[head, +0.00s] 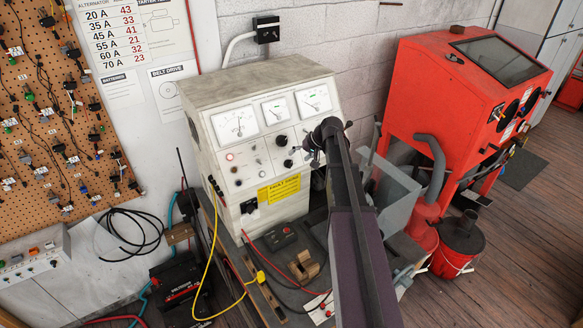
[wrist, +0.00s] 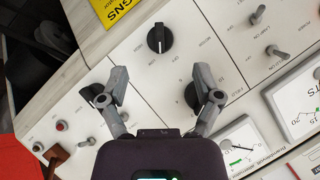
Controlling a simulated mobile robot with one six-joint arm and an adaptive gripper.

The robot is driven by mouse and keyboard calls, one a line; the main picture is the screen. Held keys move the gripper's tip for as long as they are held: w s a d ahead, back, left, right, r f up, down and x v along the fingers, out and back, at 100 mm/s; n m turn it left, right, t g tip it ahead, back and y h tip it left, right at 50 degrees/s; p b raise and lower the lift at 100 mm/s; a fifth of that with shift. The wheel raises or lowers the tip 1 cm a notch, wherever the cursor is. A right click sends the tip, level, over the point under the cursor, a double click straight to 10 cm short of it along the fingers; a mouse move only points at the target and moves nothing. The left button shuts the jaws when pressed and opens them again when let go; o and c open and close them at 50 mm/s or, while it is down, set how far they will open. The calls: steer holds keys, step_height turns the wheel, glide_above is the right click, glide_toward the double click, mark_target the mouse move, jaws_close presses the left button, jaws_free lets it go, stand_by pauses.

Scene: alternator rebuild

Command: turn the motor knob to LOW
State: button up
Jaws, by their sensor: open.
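The test bench's grey-white panel (head: 262,150) carries several black knobs. In the wrist view, a round black knob (wrist: 159,38) with a light pointer mark and small labels around it stands beyond and between the fingertips. A second black knob (wrist: 191,95) is partly hidden behind the right finger. In the head view two knobs, an upper one (head: 281,141) and a lower one (head: 288,163), are left of my gripper (head: 322,140). My gripper (wrist: 160,76) is open and empty, in front of the panel.
Toggle switches (wrist: 277,51) and dial meters (head: 235,123) share the panel. A yellow label (head: 279,190) is below the knobs. A red cabinet (head: 455,90) stands to the right. Cables and small parts lie on the bench below.

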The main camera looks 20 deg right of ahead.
mark_target(289, 164)
steer(key=shift+b+x, duration=1.85)
steer(key=shift+x, duration=0.9)
steer(key=c, duration=1.1)
